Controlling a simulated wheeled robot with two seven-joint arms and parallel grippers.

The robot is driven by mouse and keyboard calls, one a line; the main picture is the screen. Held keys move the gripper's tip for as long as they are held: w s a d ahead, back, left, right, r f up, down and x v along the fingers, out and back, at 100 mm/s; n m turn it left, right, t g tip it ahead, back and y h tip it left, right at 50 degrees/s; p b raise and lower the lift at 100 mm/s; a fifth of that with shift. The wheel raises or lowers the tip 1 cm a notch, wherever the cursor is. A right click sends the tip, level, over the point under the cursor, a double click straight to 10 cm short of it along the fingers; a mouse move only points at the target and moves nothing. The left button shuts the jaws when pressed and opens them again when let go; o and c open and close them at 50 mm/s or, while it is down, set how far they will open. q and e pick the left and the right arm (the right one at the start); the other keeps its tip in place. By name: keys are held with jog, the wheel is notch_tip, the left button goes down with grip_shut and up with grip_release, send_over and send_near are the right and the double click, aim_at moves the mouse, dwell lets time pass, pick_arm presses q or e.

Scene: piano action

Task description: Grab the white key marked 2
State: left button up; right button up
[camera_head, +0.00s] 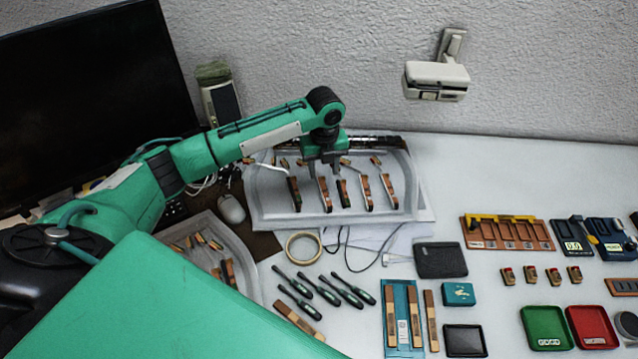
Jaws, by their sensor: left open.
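My left gripper (324,168) is open, pointing down over the back part of a light grey tray (265,208). Several piano hammer pieces, brown and black with pale ends, lie in that tray; one hammer piece (323,195) is just below the gripper. Nothing shows between the fingers. Long wooden key-like bars lie at the front: one bar (432,320) is right of a blue mat (403,350), others lie on the mat, and another bar (298,322) lies left of it. Their markings are too small to read, so I cannot tell which is the key marked 2.
Several green-handled tools (318,290), a tape roll (303,247) and a black case (440,260) lie nearby. A green tray (546,328) and a red tray (592,326) stand at the front right. A monitor (90,90) stands at the left. The back right table is clear.

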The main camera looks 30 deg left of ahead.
aim_at(324, 192)
pick_arm(q)
notch_tip(324, 192, down, 2)
jog(key=shift+w+f, duration=0.1)
jog(key=shift+f, duration=0.65)
notch_tip(324, 192, down, 4)
jog(key=shift+d+r+p, duration=0.1)
jog(key=shift+r+p, duration=0.05)
jog(key=shift+p, duration=0.4)
jog(key=shift+f, duration=0.5)
grip_shut()
pick_arm(e)
jog(key=shift+s+a+r, duration=0.1)
jog(key=shift+r, duration=0.2)
